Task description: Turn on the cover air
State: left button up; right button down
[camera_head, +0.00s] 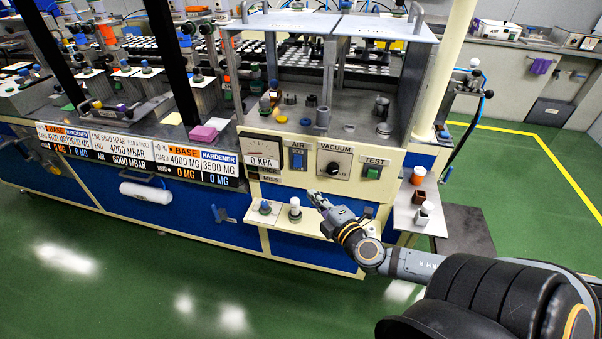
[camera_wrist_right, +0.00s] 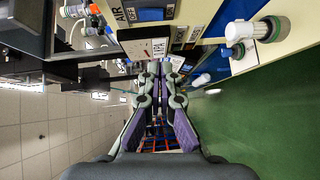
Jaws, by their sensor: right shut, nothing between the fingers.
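The blue AIR switch (camera_head: 298,160) sits on the cream front panel (camera_head: 313,183), between a 0 KPA gauge (camera_head: 263,151) and a black VACUUM knob (camera_head: 335,169). My right gripper (camera_head: 315,198) is shut and empty, in front of and below the panel, apart from the switch. In the right wrist view the shut fingers (camera_wrist_right: 160,70) point away from the camera. My left gripper is not in view.
A green TEST button (camera_head: 373,172) is right of the knob. A small ledge below the panel holds a white-topped part (camera_head: 295,208) near my right gripper. A side shelf (camera_head: 418,218) at right holds small cups. The green floor (camera_head: 200,290) in front is clear.

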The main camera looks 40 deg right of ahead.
aim_at(296, 166)
jog(key=w+d, duration=0.1)
jog(key=w, duration=0.3)
jog(key=w+d+f, duration=0.1)
jog(key=w, duration=0.3)
jog(key=w+d, duration=0.1)
jog(key=w, duration=0.3)
jog(key=shift+d+f, duration=0.15)
jog(key=shift+d, duration=0.2)
jog(key=shift+w+d+f+b, duration=0.15)
jog(key=shift+d+b, duration=0.1)
jog(key=shift+b, duration=0.05)
